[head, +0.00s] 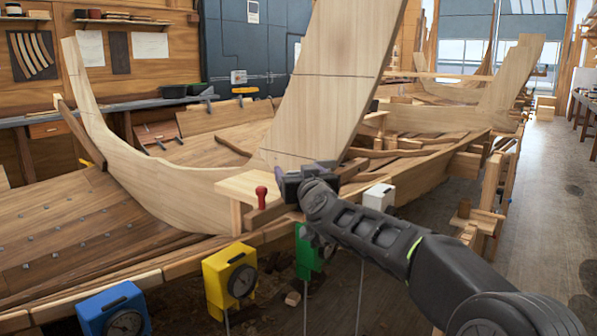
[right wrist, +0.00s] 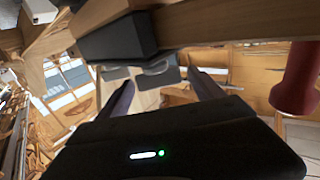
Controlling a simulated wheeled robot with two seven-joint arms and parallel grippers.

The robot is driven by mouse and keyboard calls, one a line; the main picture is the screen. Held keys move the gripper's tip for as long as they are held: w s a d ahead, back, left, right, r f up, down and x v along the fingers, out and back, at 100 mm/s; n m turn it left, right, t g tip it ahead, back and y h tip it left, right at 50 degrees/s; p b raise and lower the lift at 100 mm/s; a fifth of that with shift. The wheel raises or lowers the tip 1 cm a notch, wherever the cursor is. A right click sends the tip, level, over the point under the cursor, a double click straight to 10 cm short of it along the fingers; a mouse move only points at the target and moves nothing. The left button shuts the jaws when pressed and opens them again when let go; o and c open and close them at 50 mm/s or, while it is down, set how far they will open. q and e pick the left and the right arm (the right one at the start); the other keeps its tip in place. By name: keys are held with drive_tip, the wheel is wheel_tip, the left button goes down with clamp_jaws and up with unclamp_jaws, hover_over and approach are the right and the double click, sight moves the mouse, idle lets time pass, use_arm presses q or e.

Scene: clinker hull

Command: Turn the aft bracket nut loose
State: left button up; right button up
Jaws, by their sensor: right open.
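My right gripper (head: 297,182) is at the pale wooden block (head: 236,187) at the foot of the tall plank, beside a red-handled piece (head: 261,196). In the right wrist view its two fingers (right wrist: 160,80) stand apart. A dark block (right wrist: 115,38) and a small grey rounded part (right wrist: 158,66), possibly the nut, show beyond and between the fingers. I cannot tell whether they touch it. In the head view the gripper hides the nut. The red handle (right wrist: 297,80) is at the right of the wrist view. My left gripper is not in view.
Blue (head: 115,312), yellow (head: 230,278) and green (head: 306,252) dial boxes hang along the near hull edge. A white box (head: 378,197) stands right of my gripper. The tall wooden plank (head: 340,75) rises just behind it. Open floor (head: 550,200) lies at the right.

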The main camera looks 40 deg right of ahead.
drive_tip(key=shift+w+d, duration=0.15)
drive_tip(key=shift+w, duration=0.05)
drive_tip(key=c, duration=1.4)
